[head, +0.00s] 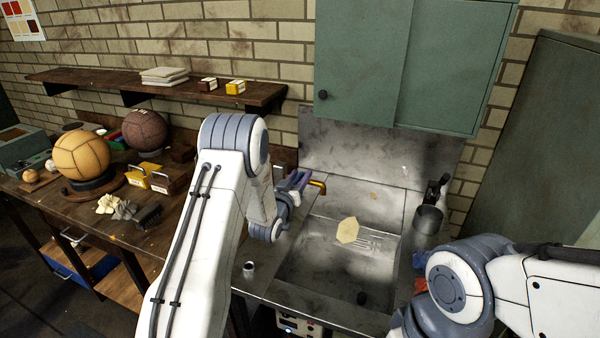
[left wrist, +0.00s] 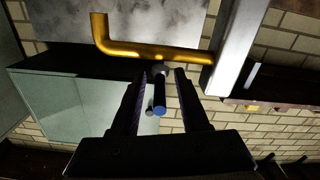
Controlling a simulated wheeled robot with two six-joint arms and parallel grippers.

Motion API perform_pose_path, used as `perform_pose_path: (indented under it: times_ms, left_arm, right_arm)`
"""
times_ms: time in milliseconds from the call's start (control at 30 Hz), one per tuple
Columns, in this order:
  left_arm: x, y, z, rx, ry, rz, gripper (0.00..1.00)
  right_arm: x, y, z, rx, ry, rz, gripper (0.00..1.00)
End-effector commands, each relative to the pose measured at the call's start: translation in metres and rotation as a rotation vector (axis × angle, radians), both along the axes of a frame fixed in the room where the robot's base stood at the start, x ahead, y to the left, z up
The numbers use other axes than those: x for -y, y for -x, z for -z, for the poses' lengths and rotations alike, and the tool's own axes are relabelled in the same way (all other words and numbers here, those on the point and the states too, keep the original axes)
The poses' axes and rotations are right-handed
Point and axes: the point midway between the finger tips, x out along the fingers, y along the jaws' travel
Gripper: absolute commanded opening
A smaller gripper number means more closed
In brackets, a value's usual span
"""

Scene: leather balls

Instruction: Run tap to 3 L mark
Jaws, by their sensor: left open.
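A brass tap spout (head: 318,185) stands at the back left of the metal sink (head: 320,262). In the left wrist view the bent brass spout (left wrist: 150,54) crosses behind my fingertips. A dark tap lever with a blue end (left wrist: 159,104) lies between the open fingers of my left gripper (left wrist: 161,90); I cannot tell if they touch it. In the head view my left gripper (head: 294,181) is at the tap, partly hidden by my arm. No water is visible at the spout. Short pale lines show in the basin, too small to read. My right gripper is not in view.
A pale yellow piece (head: 347,230) shows in the basin. A metal pot (head: 428,219) is at the sink's right edge. A small cup (head: 248,269) stands on the left ledge. Balls (head: 82,155) stand on the left bench. A green cabinet (head: 440,65) hangs above.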

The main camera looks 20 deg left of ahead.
Motion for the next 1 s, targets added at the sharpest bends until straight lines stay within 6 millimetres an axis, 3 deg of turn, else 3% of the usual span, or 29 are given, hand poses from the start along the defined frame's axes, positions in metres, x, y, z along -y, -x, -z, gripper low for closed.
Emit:
perform_pose_path:
  times_ms: [333,367,467,500,1000]
  left_arm:
    - [0.0005,-0.0052,0.0006,-0.001,0.000,0.000,0.45]
    - [0.0004,-0.0052,0.0006,-0.001,0.000,0.000,0.41]
    - [0.0003,-0.0051,0.0005,-0.001,0.000,0.000,0.03]
    - [0.0004,-0.0050,0.0005,-0.001,0.000,0.000,0.00]
    - [0.0008,-0.0049,0.0001,0.000,0.000,0.002,0.00]
  right_arm:
    - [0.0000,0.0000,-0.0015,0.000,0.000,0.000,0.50]
    - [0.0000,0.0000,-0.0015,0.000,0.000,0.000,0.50]
    - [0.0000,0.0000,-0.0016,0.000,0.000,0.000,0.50]
    - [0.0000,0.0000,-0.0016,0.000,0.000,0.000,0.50]
    - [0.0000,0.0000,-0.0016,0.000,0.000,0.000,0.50]
